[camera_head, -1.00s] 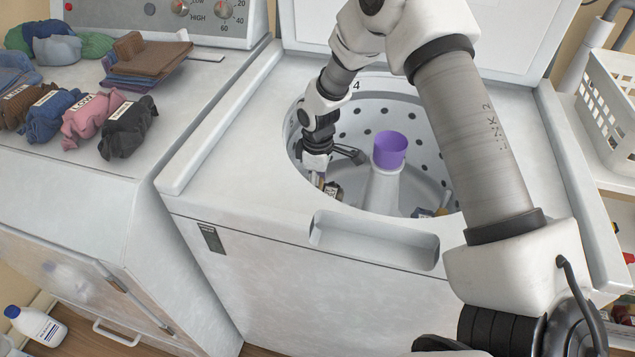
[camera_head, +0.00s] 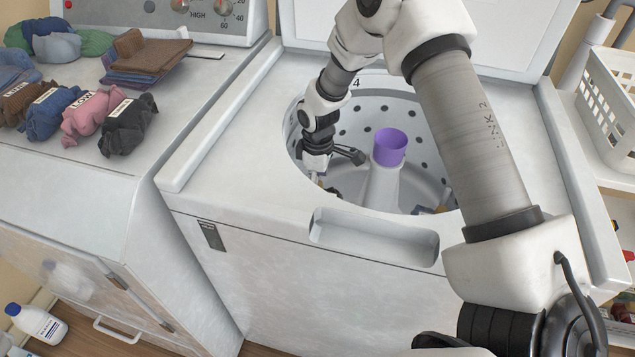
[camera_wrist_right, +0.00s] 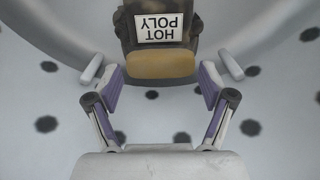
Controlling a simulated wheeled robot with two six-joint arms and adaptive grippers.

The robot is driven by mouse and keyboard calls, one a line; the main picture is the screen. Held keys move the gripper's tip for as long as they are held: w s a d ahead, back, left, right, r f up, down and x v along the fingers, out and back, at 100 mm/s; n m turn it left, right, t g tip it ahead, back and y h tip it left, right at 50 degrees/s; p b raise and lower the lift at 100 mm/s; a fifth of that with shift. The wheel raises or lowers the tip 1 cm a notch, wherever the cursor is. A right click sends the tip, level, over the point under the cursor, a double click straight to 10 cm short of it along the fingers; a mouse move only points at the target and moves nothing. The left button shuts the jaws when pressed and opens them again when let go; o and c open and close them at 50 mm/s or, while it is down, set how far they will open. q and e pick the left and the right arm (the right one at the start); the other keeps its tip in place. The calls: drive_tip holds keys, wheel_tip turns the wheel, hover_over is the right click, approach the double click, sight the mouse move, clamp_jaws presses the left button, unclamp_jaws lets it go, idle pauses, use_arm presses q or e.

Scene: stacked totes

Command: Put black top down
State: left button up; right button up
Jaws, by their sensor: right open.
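My right gripper (camera_head: 320,178) reaches down into the washer drum (camera_head: 350,130), left of the agitator with the purple cap (camera_head: 390,148). In the right wrist view the gripper (camera_wrist_right: 161,78) is open, its two fingers well apart. Ahead of the fingertips is a dark olive-black garment (camera_wrist_right: 133,38) with a mustard-coloured end (camera_wrist_right: 162,65) and a white label reading "HOT POLY", upside down. It shows no clear contact with the fingers. A black bundled garment (camera_head: 128,125) with a white label lies at the front right of the left machine's top (camera_head: 70,175). My left gripper is not in view.
Pink (camera_head: 90,122), blue (camera_head: 55,113) and brown (camera_head: 22,105) bundles lie beside the black one. A folded stack (camera_head: 145,65) is behind them. The drum rim surrounds my right wrist. A white basket (camera_head: 610,100) stands at right, a bottle (camera_head: 38,325) low at left.

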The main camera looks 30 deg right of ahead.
wheel_tip(320, 180, up, 13)
drive_tip(key=p, duration=0.1)
idle(0.7)
